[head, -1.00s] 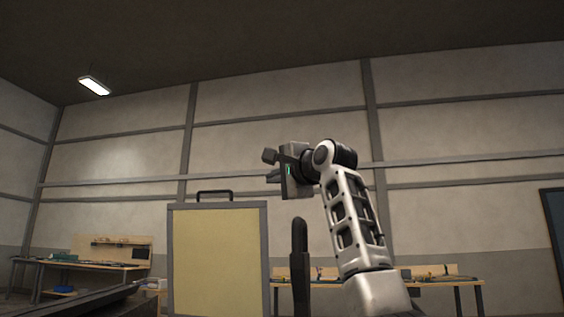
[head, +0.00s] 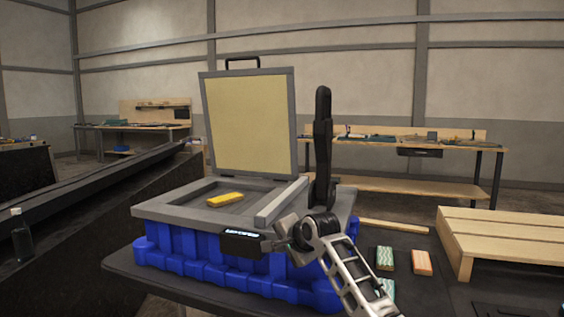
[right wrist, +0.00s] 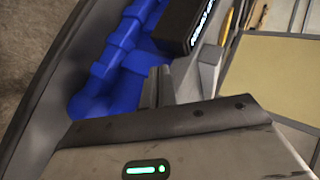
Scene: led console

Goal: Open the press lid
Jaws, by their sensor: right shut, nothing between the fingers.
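The press (head: 240,245) has a blue base and a grey frame, with its lid (head: 250,122) standing upright at the back. The lid is a pale yellow panel in a grey frame, and a black handle (head: 242,60) sits on its top edge. A yellow block (head: 226,199) lies in the open press bed. My right gripper (head: 278,236) is shut and empty at the press's front right corner, beside the black display box (head: 240,245), well below the handle. The right wrist view shows its fingertips (right wrist: 157,86) near the blue base. My left gripper is out of view.
A black upright lever (head: 322,150) stands at the press's right side. Patterned blocks (head: 385,258) and an orange block (head: 422,262) lie on the dark table, with a wooden slatted pallet (head: 505,240) at right. A dark sloped conveyor (head: 90,215) is at left.

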